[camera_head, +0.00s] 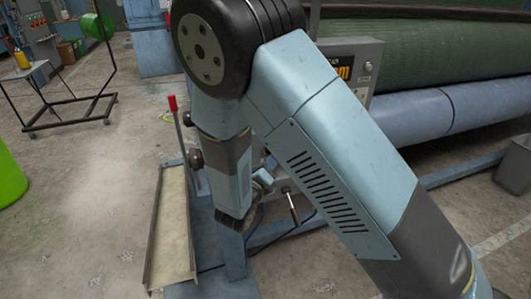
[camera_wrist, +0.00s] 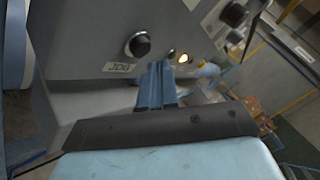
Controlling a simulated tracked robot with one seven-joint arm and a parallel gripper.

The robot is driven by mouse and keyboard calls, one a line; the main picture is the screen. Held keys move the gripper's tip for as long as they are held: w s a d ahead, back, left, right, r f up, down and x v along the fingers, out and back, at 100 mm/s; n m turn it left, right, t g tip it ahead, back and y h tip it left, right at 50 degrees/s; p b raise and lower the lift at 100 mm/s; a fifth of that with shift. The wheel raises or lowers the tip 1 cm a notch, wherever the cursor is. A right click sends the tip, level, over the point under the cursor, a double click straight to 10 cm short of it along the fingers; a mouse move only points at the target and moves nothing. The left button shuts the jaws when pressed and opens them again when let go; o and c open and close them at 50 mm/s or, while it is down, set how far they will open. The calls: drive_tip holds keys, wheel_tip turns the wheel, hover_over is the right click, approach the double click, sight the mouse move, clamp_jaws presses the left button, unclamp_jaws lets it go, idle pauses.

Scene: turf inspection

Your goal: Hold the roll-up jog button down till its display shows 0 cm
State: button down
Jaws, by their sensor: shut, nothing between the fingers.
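In the wrist view, a round black button (camera_wrist: 138,45) with a pale collar sits on the grey panel, beside a small label (camera_wrist: 118,67) that appears to read JOG upside down. My gripper (camera_wrist: 160,68) is shut and empty, its blue fingers pointing at the panel. The tips appear just below and right of the button in the picture; I see no contact with it. In the head view, the display (camera_head: 343,72) shows orange characters ending in "m"; my arm hides the rest, so its number is unreadable. My arm also hides the button there.
A small dark knob (camera_wrist: 171,54) and a glowing lamp (camera_wrist: 183,58) are close to the fingertips. The green turf roll (camera_head: 430,45) and blue roller (camera_head: 440,110) stand behind my arm. A red-handled lever (camera_head: 173,104) rises beside a shallow tray (camera_head: 148,235).

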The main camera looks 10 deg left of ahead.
drive_tip(key=shift+w, duration=0.15)
idle(0.5)
drive_tip(key=shift+w+a, duration=0.25)
drive_tip(key=shift+w, duration=0.05)
drive_tip(key=shift+w+a, duration=0.25)
drive_tip(key=shift+w, duration=0.2)
idle(6.6)
